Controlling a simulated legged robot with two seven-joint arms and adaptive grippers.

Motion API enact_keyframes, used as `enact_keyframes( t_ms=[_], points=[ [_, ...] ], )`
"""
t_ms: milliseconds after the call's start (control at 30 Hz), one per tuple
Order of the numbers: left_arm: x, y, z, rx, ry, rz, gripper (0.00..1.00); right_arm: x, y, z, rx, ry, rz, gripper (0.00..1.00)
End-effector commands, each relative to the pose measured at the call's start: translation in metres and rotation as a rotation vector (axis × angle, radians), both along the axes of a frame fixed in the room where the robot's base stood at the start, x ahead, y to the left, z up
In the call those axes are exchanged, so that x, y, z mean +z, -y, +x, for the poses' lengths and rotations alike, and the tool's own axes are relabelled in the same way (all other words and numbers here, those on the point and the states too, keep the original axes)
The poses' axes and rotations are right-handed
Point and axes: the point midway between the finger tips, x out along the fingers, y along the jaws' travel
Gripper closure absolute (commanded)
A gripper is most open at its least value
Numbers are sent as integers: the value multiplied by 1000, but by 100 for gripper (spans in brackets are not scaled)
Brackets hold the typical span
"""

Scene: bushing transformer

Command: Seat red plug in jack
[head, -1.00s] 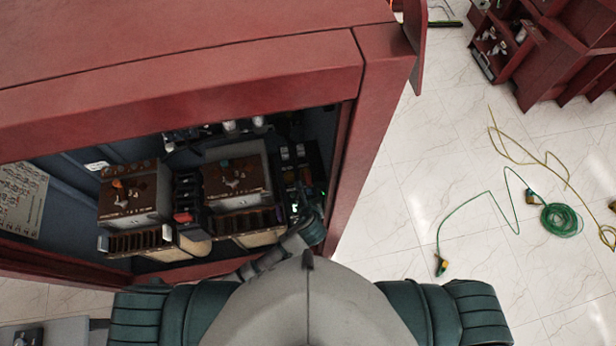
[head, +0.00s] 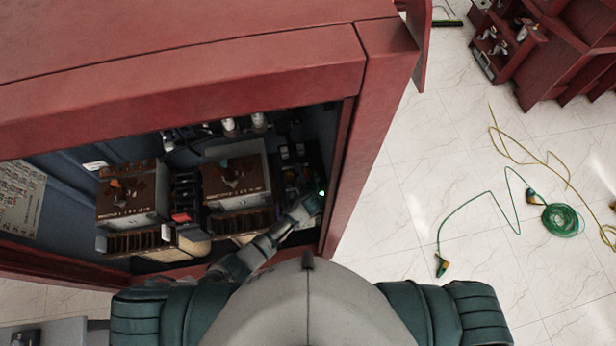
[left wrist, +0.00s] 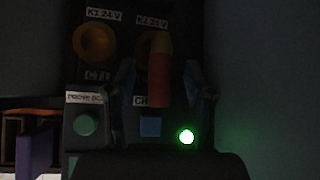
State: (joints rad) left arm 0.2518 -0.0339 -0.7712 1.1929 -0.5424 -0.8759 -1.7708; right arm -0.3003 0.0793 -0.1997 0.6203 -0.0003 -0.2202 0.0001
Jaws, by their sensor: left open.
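The red plug (left wrist: 158,82), with a yellow-orange end, stands out from the dark panel in the left wrist view. My left gripper (left wrist: 161,92) is open, with a dark finger on each side of the plug and apparent gaps between. In the head view my left gripper (head: 312,203) is inside the right end of the cabinet, where the plug cannot be made out. My right gripper is not in view.
A second orange jack (left wrist: 95,42) labelled CT1 is at the left. Below are a green button (left wrist: 86,124), a blue square (left wrist: 150,127) and a lit green lamp (left wrist: 187,136). The red cabinet (head: 180,80) surrounds the workspace. A green cable (head: 562,220) lies on the floor.

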Motion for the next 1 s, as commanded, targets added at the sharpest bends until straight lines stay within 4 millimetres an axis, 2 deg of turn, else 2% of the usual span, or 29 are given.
enact_keyframes(
  t_ms=[233,267,467,833,1000],
  points=[
    [-1,0,2,0,2,-2,46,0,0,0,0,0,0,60],
    [-1,0,2,0,2,-2,49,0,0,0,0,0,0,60],
    [-1,0,2,0,1,-1,99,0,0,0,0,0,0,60],
    [0,0,2,0,1,-1,100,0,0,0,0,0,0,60],
    [11,0,3,0,3,-1,100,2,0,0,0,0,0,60]
  ],
)
